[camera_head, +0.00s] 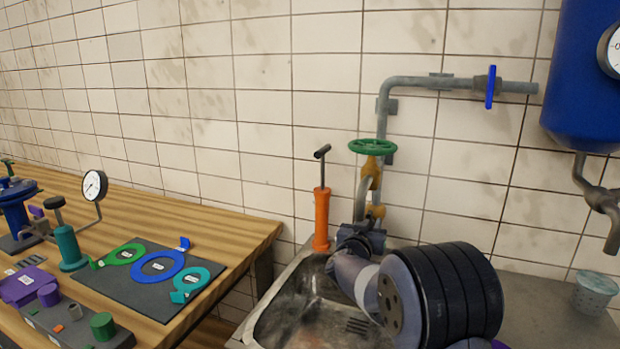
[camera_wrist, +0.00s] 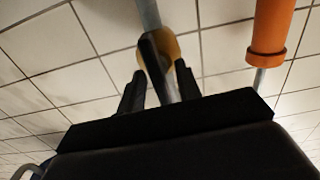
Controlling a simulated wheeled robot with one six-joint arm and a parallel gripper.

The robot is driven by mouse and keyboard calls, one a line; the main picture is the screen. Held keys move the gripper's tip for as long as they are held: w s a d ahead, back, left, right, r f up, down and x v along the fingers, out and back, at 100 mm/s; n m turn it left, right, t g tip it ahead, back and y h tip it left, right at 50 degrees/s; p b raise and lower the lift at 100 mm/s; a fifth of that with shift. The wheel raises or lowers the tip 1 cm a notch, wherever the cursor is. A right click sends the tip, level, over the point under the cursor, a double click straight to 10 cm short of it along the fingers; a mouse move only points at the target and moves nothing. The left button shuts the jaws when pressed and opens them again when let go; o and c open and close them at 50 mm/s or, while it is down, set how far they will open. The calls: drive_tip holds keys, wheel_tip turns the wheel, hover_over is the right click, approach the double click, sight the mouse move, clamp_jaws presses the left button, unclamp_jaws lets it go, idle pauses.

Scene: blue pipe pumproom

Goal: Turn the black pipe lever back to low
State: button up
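The black pipe lever (camera_wrist: 153,62) is a dark tapered bar in the wrist view. It lies in front of a brass valve body (camera_wrist: 174,47) on a grey vertical pipe (camera_wrist: 150,12). My gripper (camera_wrist: 158,78) is open, with one finger on each side of the lever's near end. A gap shows between the lever and the right finger; I cannot tell whether the left finger touches it. In the head view my gripper (camera_head: 358,236) is beside the lower brass fitting (camera_head: 376,211), above the sink's back. I cannot make out the lever apart from my gripper there.
An orange hand pump (camera_head: 321,218) stands close to the left of my gripper. A green handwheel (camera_head: 373,147) sits above on the same pipe. A blue valve handle (camera_head: 490,87) is higher right. The sink (camera_head: 270,318) is below; a wooden bench (camera_head: 225,228) is at left.

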drive_tip(key=shift+n, duration=0.4)
drive_tip(key=shift+s, duration=0.1)
